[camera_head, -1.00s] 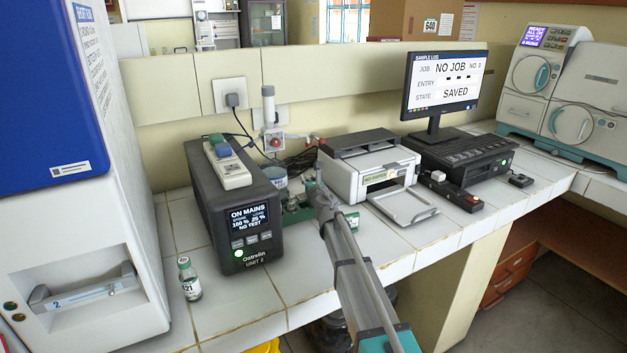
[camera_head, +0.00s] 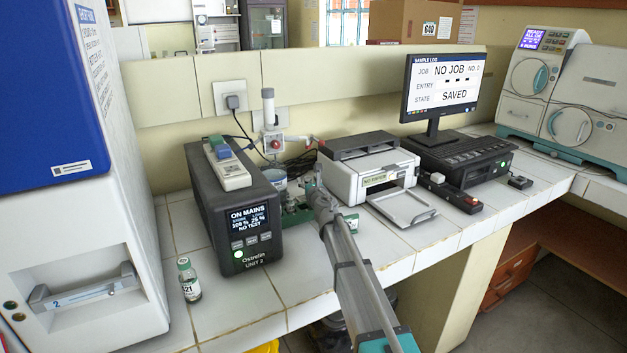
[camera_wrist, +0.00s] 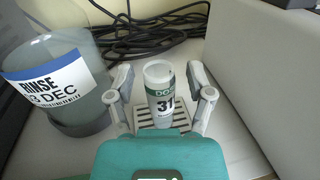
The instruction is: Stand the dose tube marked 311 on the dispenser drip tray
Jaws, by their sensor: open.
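The dose tube (camera_wrist: 160,92) is a pale cylinder with a green and white label; in the wrist view its black number reads "31", with the rest turned out of sight. It stands upright on the slatted drip tray (camera_wrist: 143,117). My gripper (camera_wrist: 160,85) is open, with one finger on each side of the tube and a visible gap on both sides. In the head view my gripper (camera_head: 316,186) is small and partly hidden by my arm, between the dark power unit and the printer; the tube cannot be made out there.
The power unit (camera_head: 240,215), a vial marked 421 (camera_head: 189,280) and the printer (camera_head: 368,168) stand on the bench.

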